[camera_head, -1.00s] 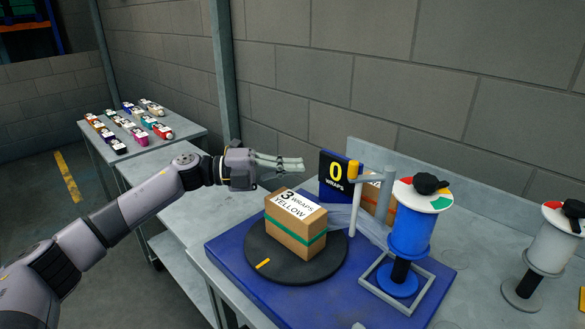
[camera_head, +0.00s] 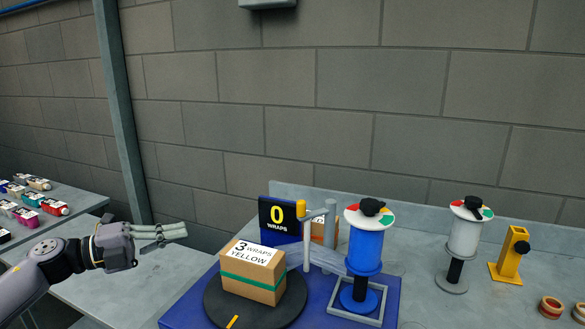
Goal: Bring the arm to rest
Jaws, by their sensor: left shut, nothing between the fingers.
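My left gripper (camera_head: 172,232) shows at the left in the head view. It is shut and empty, with its fingers pointing right, above the lower grey table. It is apart from the cardboard box (camera_head: 238,283), which stands to its right. My right gripper is not in view. The box has a green band and a label reading "3 wraps yellow". It sits on a black round turntable (camera_head: 290,312) on a blue base (camera_head: 391,301).
A sign (camera_head: 277,213) reads "0 wraps" behind the box. A blue spool (camera_head: 365,250) and a grey spool (camera_head: 464,238) stand to the right. A yellow stand (camera_head: 510,256) is farther right. Small coloured packs (camera_head: 30,202) lie on a table at the far left.

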